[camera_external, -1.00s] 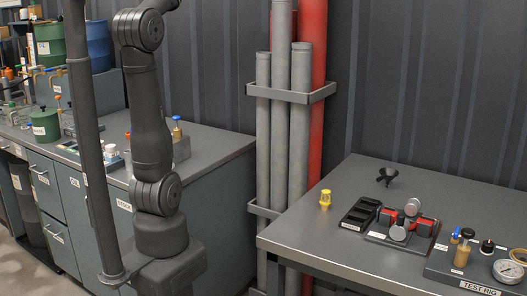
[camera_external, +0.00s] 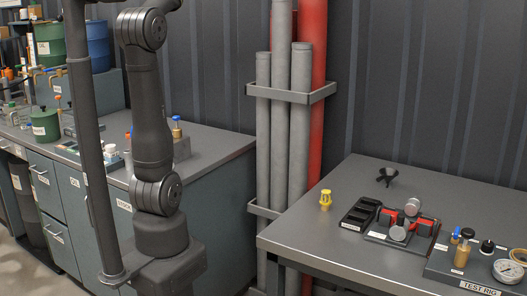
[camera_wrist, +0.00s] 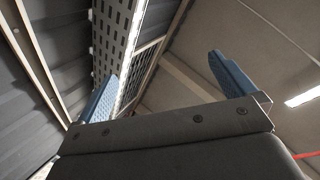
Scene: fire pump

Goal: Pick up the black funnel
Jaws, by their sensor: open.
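The black funnel (camera_external: 387,176) is on the grey bench top at the right of the external view, close to the wall behind. It looks small and dark, with its wide mouth showing; its exact pose is hard to tell. My gripper (camera_wrist: 165,85) shows only in the wrist view. Its two blue fingers stand wide apart with nothing between them, and it faces the wall panels and ceiling. My gripper is out of the external view, where only my arm links show at the left, well away from the funnel.
A yellow fitting (camera_external: 325,200) stands left of the funnel. A black tray (camera_external: 360,216), a red-and-grey fixture (camera_external: 403,226) and a test rig (camera_external: 475,268) with a gauge sit in front of it. Vertical pipes (camera_external: 300,125) rise between the benches. The bench's right rear is clear.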

